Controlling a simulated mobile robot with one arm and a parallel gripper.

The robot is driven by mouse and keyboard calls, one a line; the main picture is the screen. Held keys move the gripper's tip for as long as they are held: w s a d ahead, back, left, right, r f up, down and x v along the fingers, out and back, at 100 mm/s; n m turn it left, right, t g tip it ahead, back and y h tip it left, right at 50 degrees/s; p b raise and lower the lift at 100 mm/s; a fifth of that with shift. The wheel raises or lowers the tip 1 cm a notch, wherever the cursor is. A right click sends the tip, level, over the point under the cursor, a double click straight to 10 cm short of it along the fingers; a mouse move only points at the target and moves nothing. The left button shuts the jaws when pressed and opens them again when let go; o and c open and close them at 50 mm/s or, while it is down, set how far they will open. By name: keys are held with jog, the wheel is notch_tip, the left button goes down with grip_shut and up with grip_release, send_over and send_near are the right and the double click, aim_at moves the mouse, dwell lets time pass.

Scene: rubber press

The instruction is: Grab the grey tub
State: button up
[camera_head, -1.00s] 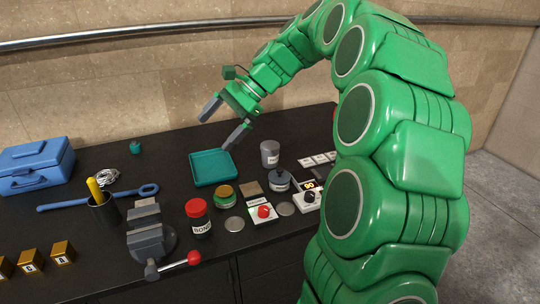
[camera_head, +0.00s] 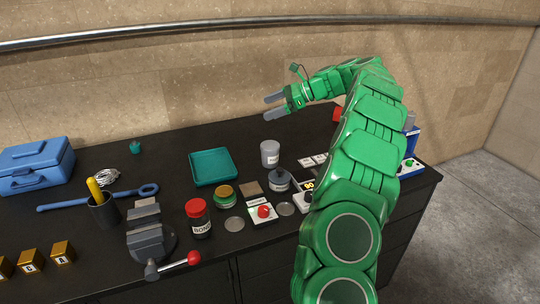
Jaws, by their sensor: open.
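The grey tub (camera_head: 270,154) is a small light-grey cylinder with a pale label. It stands upright on the black bench, just right of the teal tray. My gripper (camera_head: 269,108) is open and empty, its two grey fingers pointing left. In the picture it is above the tub, apart from it and in front of the wall; its exact height and depth over the bench are hard to tell.
A teal tray (camera_head: 213,167) lies left of the tub, and a dark lidded pot (camera_head: 279,181) is close in front. A red-lidded jar (camera_head: 199,216), a vise (camera_head: 149,238) and a red-button box (camera_head: 262,211) stand nearer. The bench behind the tray is clear.

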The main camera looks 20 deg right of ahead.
jog(key=w+d+f+m+t, duration=0.2)
jog(key=d+f, duration=0.1)
jog(key=d, duration=0.4)
send_near(270, 149)
jog(key=shift+m, duration=0.4)
jog(key=w+f, duration=0.1)
jog(key=w, duration=0.1)
jog(key=w+f, duration=0.1)
jog(key=w, duration=0.1)
jog(key=shift+a+f, duration=0.25)
jog(key=shift+f, duration=0.05)
jog(key=shift+a+f, duration=0.2)
jog(key=shift+f, duration=0.2)
jog(key=shift+x, duration=3.7)
jog(key=shift+r, duration=0.15)
jog(key=c, duration=1.2)
